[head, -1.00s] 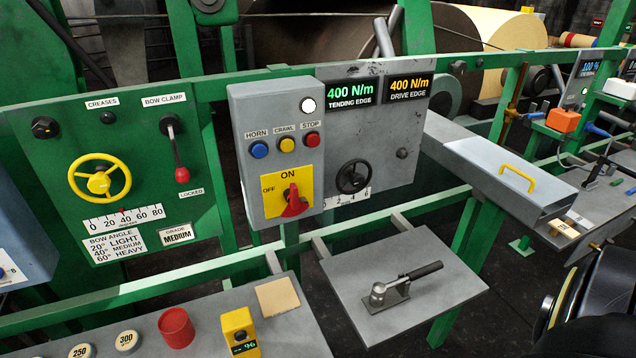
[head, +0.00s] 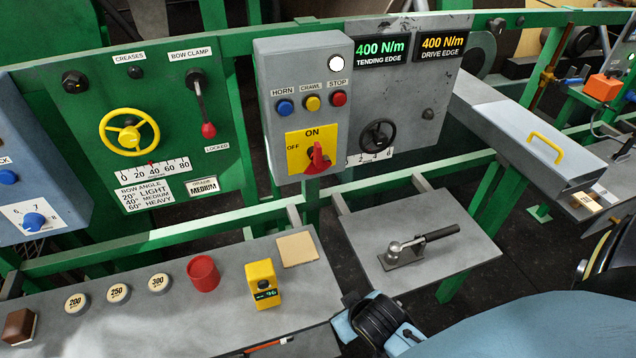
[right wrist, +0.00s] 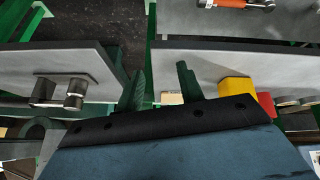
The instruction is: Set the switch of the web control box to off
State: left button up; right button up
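The grey web control box (head: 290,60) hangs on the green frame at the upper middle of the head view. Its switch (head: 318,158) is a red handle on a yellow plate (head: 296,141) marked ON at the top and OFF at the left. The handle stands roughly upright, towards ON. My right gripper (right wrist: 160,88) shows in the right wrist view with two dark fingers apart and nothing between them. My right arm comes in at the lower right of the head view, well below the box. My left gripper is not in view.
Horn, crawl and stop buttons (head: 312,103) sit above the switch. A grey bench (head: 130,320) with a red cup (head: 203,273) and yellow device (head: 262,283) lies below, beside a shelf with a clamp (head: 405,250). A handwheel (head: 377,135) is right of the switch.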

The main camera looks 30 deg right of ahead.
jog(key=w+d+r+m+t+h, duration=0.3)
jog(key=w+d+r+t, duration=0.3)
jog(key=w+r, duration=0.45)
jog(key=t, duration=0.6)
send_near(320, 159)
jog(key=p+x, duration=0.2)
jog(key=x, duration=0.9)
jog(key=shift+w, duration=0.1)
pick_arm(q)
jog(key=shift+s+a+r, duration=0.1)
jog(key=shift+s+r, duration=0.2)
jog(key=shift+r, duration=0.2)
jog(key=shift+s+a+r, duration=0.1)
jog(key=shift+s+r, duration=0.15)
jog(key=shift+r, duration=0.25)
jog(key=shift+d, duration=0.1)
pick_arm(e)
grip_shut()
